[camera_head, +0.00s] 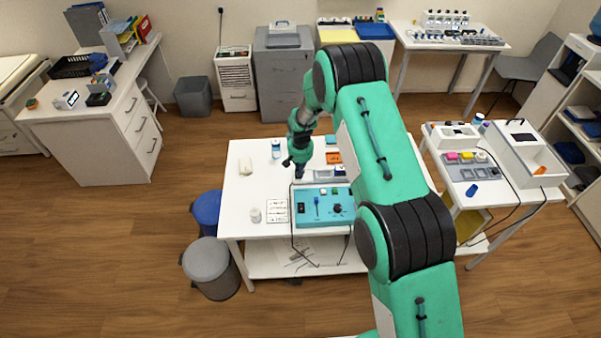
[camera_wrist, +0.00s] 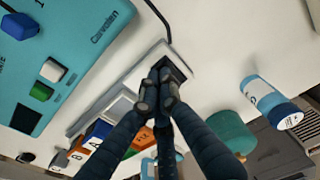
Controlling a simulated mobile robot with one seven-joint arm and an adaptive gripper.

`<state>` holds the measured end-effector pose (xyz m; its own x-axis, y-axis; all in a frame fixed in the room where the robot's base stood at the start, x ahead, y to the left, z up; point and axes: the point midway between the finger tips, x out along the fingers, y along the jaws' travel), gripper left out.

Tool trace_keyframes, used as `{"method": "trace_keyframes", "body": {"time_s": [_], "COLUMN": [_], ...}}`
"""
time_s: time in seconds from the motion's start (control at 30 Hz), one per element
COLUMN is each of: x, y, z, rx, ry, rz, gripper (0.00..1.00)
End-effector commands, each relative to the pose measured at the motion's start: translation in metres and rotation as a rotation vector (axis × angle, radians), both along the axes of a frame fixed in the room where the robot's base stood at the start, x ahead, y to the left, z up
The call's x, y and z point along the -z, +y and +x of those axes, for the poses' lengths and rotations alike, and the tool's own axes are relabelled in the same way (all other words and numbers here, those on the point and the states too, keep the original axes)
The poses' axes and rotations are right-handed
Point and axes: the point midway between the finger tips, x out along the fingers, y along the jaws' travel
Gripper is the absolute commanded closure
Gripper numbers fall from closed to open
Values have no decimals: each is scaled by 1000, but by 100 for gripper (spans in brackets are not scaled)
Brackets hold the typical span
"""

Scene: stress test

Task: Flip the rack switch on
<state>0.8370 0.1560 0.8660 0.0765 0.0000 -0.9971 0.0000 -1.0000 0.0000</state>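My gripper (camera_head: 299,166) hangs low over the white table, behind the teal control box (camera_head: 322,222). In the wrist view my gripper's (camera_wrist: 157,90) dark fingertips are together, with nothing visible between them. They are in front of a white strip-shaped unit (camera_wrist: 120,92) with a dark recessed part (camera_wrist: 178,68) at its cable end. The fingertips partly cover this dark part; I cannot tell if they touch it, or whether it is a switch and which way it sits. The teal box also shows in the wrist view (camera_wrist: 75,20), with a blue knob (camera_wrist: 20,26) and green button (camera_wrist: 41,92).
A white bottle with a blue label (camera_wrist: 270,101) and a teal round object (camera_wrist: 231,131) stand near the fingers. Lettered blocks (camera_wrist: 97,132) lie beyond the unit. A black cable (camera_wrist: 158,18) leaves the unit's end. The table's left part is mostly clear.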

Motion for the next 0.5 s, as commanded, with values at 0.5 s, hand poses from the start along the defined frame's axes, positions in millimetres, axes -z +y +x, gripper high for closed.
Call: {"method": "trace_keyframes", "body": {"time_s": [0.5], "x": [5], "y": [-2], "z": [12], "rx": [1], "ry": [1], "rz": [-1], "gripper": [100]}}
